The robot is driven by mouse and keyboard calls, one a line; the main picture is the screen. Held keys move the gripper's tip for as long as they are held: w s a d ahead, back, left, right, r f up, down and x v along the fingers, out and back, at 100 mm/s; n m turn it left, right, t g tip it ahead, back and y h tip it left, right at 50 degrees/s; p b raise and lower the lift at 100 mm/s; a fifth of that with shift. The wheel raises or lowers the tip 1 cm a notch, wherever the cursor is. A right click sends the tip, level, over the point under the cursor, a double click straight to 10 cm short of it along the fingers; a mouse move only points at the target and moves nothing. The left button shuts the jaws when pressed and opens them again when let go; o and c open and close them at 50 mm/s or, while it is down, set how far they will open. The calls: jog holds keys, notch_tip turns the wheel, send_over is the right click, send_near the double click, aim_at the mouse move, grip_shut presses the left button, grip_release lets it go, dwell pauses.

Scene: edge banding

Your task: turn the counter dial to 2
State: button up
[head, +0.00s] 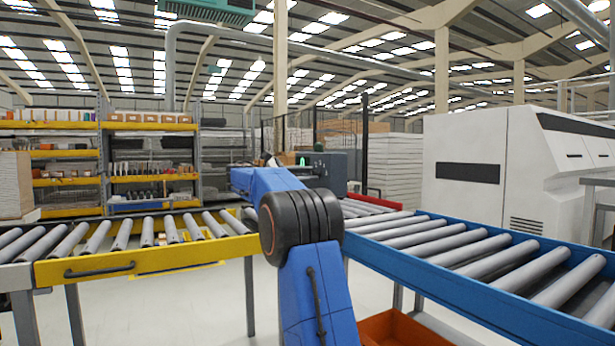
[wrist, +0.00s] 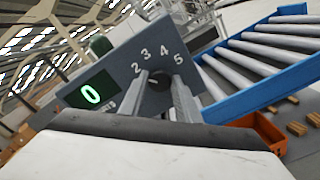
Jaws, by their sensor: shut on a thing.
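The counter (wrist: 120,62) is a dark grey panel, tilted in the wrist view. White numerals 2, 3, 4 and 5 arc around the dark dial (wrist: 159,80). My gripper (wrist: 161,84) has one finger on each side of the dial and is shut on it. The fingers hide part of the dial, and I cannot tell which numeral its mark points to. In the head view the counter (head: 338,167) stands beyond my blue arm, which hides my gripper there.
A blue-sided roller conveyor (head: 440,240) runs along the right, with an orange bin (head: 385,328) below. A yellow-sided roller conveyor (head: 140,258) is on the left. Shelves (head: 150,165) stand behind it. A large white machine (head: 500,170) fills the right background.

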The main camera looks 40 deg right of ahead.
dwell(0.3)
jog(key=o, duration=1)
jog(key=shift+a, duration=0.15)
jog(key=v, duration=1.7)
jog(key=shift+a+f, duration=0.1)
jog(key=shift+s, duration=0.1)
